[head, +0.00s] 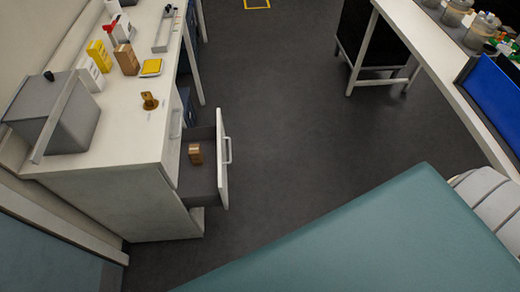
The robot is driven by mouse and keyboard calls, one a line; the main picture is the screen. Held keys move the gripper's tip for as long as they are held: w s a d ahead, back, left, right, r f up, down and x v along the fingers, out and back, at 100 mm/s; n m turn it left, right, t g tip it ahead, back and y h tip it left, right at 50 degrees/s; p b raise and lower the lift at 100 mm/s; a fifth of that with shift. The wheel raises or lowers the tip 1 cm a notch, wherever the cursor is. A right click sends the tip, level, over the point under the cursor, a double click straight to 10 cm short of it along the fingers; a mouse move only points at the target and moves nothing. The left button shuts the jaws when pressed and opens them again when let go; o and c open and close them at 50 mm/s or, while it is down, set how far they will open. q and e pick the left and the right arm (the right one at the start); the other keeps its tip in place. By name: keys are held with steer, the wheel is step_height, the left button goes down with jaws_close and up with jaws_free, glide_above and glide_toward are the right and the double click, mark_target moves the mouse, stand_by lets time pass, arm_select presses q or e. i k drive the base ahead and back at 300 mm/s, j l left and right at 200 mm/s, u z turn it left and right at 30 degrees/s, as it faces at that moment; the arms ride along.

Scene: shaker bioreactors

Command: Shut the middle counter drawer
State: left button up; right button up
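A white counter (110,150) stands at the left. One counter drawer (222,165) is pulled out from its front, to the right in the picture. The drawer has a white front, a pale bar handle (229,150) and a dark grey inside. A small brown box (195,153) stands inside it. I cannot tell for sure from this angle whether it is the middle drawer. Neither of my grippers is in view.
Open dark floor (290,130) lies right of the drawer. The counter top holds a grey box-shaped device (60,115), several small cartons and a brass-coloured item (149,101). A white bench (440,60) with jars and a blue panel (495,95) stands at the right.

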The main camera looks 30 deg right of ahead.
mark_target(206, 185)
steer(key=k+l+z, duration=0.15)
steer(key=l, duration=0.3)
steer(key=i+l+u, duration=0.35)
steer(key=l, duration=0.25)
steer(key=i+l+u, duration=0.15)
steer(key=i+l, duration=0.1)
steer(key=l, duration=0.1)
